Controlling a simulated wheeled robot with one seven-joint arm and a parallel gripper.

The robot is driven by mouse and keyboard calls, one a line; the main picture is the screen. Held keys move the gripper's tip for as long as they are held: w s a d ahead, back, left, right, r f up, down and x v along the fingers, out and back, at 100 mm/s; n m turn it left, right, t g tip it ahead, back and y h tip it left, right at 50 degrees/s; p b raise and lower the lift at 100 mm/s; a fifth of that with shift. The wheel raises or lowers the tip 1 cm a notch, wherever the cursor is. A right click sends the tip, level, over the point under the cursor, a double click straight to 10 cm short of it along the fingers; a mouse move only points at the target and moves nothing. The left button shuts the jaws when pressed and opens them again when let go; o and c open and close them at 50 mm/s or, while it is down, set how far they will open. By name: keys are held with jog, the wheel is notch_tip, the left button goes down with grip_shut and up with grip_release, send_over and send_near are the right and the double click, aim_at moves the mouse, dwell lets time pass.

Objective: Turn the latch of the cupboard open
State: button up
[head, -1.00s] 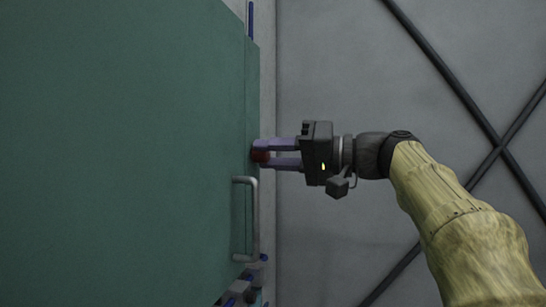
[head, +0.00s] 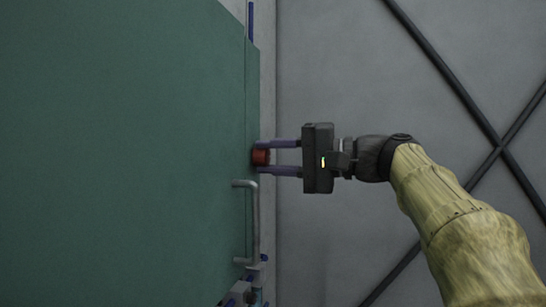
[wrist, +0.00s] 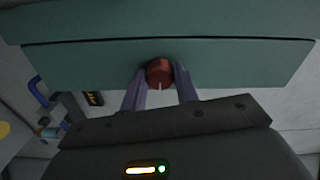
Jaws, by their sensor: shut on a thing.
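The cupboard (head: 120,150) is a large green panel filling the left of the head view. Its latch (head: 261,157) is a small red knob at the panel's right edge, above a grey bar handle (head: 254,225). My gripper (head: 264,157) reaches in from the right, its two purple fingers on either side of the knob. In the wrist view the red latch (wrist: 160,74) sits between my fingertips (wrist: 160,82) against the green front (wrist: 230,62), with a pale mark on its lower face. The fingers are shut on the knob and partly hide its sides.
A plain grey wall (head: 340,60) with dark crossed bars (head: 497,150) stands behind my arm. Blue and grey fittings (head: 245,290) lie below the handle. The space between wall and panel around my gripper is clear.

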jog(key=o, duration=1)
jog(key=shift+d, duration=0.1)
jog(key=b+v, duration=0.2)
jog(key=v, duration=1.5)
jog(key=shift+s+d+f+b, duration=0.1)
jog(key=shift+d+b, duration=0.05)
jog(key=shift+b, duration=0.25)
